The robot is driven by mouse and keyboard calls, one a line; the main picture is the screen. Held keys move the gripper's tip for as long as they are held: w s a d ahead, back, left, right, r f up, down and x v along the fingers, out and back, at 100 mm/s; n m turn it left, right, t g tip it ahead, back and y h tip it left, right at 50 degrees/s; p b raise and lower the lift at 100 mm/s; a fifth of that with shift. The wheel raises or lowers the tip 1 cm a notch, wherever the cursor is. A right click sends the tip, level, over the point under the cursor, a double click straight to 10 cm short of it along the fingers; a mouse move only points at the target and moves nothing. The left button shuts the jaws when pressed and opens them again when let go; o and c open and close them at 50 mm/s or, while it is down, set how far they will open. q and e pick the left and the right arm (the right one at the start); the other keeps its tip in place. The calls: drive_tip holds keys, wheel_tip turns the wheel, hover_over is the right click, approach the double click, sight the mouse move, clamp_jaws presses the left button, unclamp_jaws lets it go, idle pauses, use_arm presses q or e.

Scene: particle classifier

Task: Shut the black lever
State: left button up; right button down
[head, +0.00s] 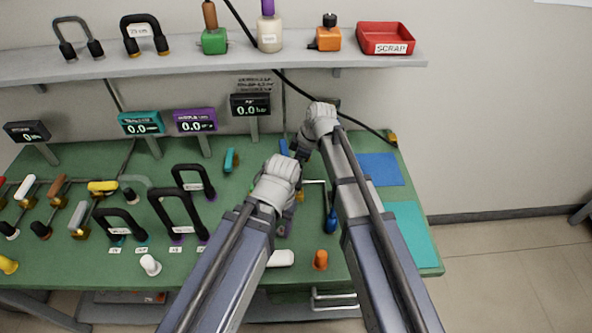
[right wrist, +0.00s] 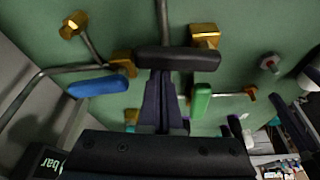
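The black lever (right wrist: 178,59) shows in the right wrist view as a dark bar lying crosswise, beside a brass fitting (right wrist: 204,36). My right gripper (right wrist: 160,78) has its two fingers close together, pointing at the bar's middle. The fingertips meet the bar's lower edge in the picture; whether they touch it, I cannot tell. In the head view the lever is not clearly visible behind my right wrist. My left gripper (head: 289,190) is over the middle of the bench, its fingers mostly hidden by its own wrist.
A blue handle (right wrist: 97,86) and a green handle (right wrist: 201,100) flank my right fingers. A black readout (head: 250,105) shows 0.0. Black-handled fixtures (head: 178,212) stand on the green bench to the left. A shelf (head: 200,65) runs behind. Blue mats (head: 380,170) lie right.

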use_arm(q)
drive_tip(key=shift+w+f, duration=0.1)
use_arm(e)
drive_tip(key=shift+w+d+f+m+t, duration=0.1)
drive_tip(key=shift+d+m+t, duration=0.2)
drive_tip(key=shift+d+m, duration=0.5)
drive_tip(key=m, duration=0.2)
drive_tip(key=d+m+t, duration=0.1)
drive_tip(key=m, duration=0.1)
drive_tip(key=shift+s+d+h, duration=0.15)
drive_tip(key=shift+s+h, duration=0.05)
drive_tip(key=shift+h, duration=0.2)
drive_tip(key=m, duration=0.1)
drive_tip(key=d+m, duration=0.1)
drive_tip(key=shift+s+d+m+t+h, duration=0.1)
drive_tip(key=shift+s+m+t+h, duration=0.2)
drive_tip(key=shift+m, duration=0.1)
drive_tip(key=d+m, duration=0.1)
drive_tip(key=m, duration=0.1)
drive_tip(key=s+m+h, duration=0.1)
drive_tip(key=m, duration=0.1)
drive_tip(key=shift+s+d+t, duration=0.15)
drive_tip(key=shift+d+t, duration=0.2)
drive_tip(key=shift+t, duration=0.05)
drive_tip(key=shift+s+d+m, duration=0.2)
drive_tip(key=shift+s+m, duration=0.05)
drive_tip(key=shift+m, duration=0.15)
drive_tip(key=shift+s+d, duration=0.2)
drive_tip(key=shift+s, duration=0.25)
